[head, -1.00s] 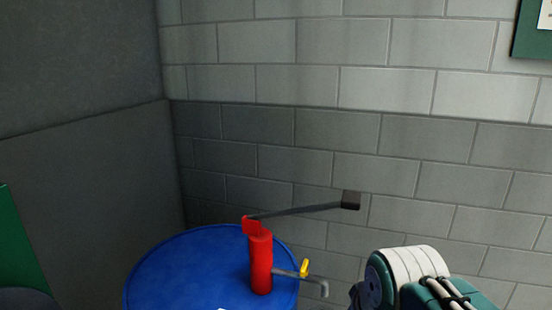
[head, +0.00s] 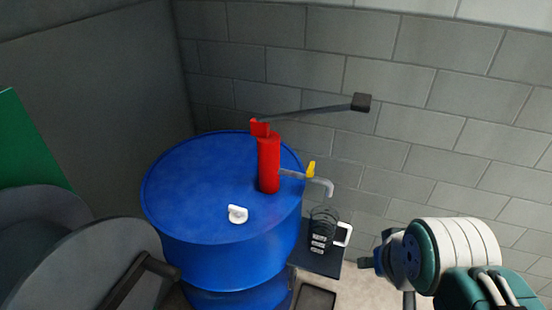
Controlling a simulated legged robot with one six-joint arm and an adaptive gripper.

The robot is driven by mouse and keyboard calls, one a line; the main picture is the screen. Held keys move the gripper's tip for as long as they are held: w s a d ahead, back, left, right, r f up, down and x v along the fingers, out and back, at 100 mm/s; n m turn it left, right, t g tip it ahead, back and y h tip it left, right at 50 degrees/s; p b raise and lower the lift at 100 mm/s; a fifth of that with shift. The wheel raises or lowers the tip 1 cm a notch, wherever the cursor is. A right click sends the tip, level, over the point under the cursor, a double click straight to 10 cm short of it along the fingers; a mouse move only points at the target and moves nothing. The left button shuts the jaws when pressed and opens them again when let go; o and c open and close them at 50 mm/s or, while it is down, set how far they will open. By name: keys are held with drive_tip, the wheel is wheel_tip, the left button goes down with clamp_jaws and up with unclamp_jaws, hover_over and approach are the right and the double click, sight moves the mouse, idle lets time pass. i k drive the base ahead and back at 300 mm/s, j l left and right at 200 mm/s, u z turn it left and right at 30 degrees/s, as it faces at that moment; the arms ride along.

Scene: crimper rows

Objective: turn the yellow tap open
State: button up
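The small yellow tap (head: 311,169) sits on the grey spout pipe (head: 293,174) of a red hand pump (head: 269,163). The pump stands upright on top of a blue drum (head: 190,190). The spout bends down at its right end, past the drum's rim. The pump's dark lever (head: 310,110) reaches up to the right and ends in a black grip. My teal and white arm is at the lower right, apart from the tap. Dark parts at its left end (head: 371,258) seem to be my gripper; its fingers cannot be made out clearly.
A jug-like container with a white handle (head: 347,234) stands on a dark stand (head: 318,263) below the spout. A white cap-like piece (head: 237,214) lies on the drum. Grey rounded objects (head: 90,265) fill the lower left. A block wall (head: 440,130) is behind.

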sight(309, 171)
drive_tip(key=i+l, duration=0.1)
drive_tip(key=l, duration=0.25)
drive_tip(key=i+l+u, duration=0.1)
drive_tip(key=l, duration=0.25)
drive_tip(key=i+l, duration=0.1)
drive_tip(key=l, duration=0.3)
drive_tip(key=i+l, duration=0.1)
drive_tip(key=l, duration=0.25)
drive_tip(key=u, duration=0.05)
